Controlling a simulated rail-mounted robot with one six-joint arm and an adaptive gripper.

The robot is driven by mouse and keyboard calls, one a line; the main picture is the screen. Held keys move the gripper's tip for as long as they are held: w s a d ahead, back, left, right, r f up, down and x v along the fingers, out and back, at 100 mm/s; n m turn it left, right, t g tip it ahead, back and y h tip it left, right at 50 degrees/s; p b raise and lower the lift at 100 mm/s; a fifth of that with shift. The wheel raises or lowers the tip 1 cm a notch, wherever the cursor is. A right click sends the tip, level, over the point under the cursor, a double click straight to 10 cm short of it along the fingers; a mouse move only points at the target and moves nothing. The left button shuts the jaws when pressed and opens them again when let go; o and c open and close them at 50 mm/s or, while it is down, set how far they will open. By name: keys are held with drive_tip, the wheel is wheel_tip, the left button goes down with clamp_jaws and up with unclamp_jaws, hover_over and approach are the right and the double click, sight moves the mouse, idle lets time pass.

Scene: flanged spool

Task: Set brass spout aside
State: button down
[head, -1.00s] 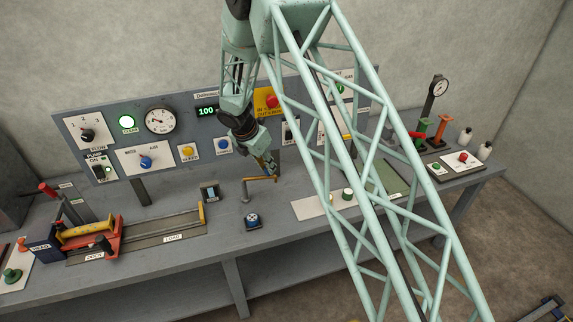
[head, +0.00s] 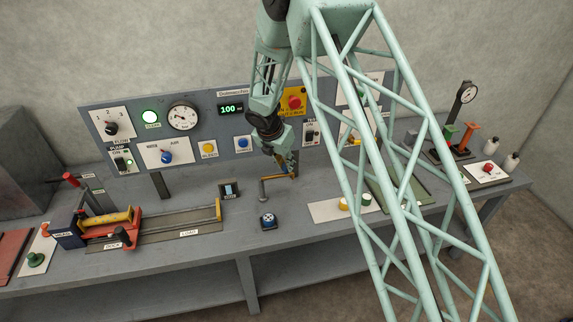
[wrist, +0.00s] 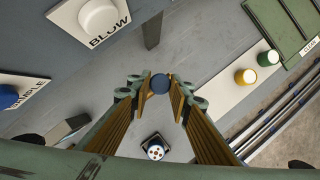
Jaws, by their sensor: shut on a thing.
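The brass spout (head: 275,178) is a thin bent pipe on a short grey post at the middle of the bench. Its arm points right in the head view, and its free end is at my gripper (head: 290,169). In the wrist view my gripper (wrist: 160,86) is shut on a dark blue round knob (wrist: 160,84) between the fingertips. The knob seems to sit at the spout's free end.
A small dark block with a round blue-and-white top (head: 268,221) stands in front of the spout. A small display box (head: 229,191) is left of it. The control panel (head: 190,162) rises behind. A white plate with yellow and green knobs (head: 325,211) lies to the right.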

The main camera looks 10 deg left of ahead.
drive_tip(key=c, duration=2.4)
unclamp_jaws()
drive_tip(key=shift+a+r, duration=0.1)
drive_tip(key=shift+r, duration=0.1)
drive_tip(key=v, duration=1.1)
drive_tip(key=shift+r, duration=0.35)
drive_tip(key=shift+s, duration=0.1)
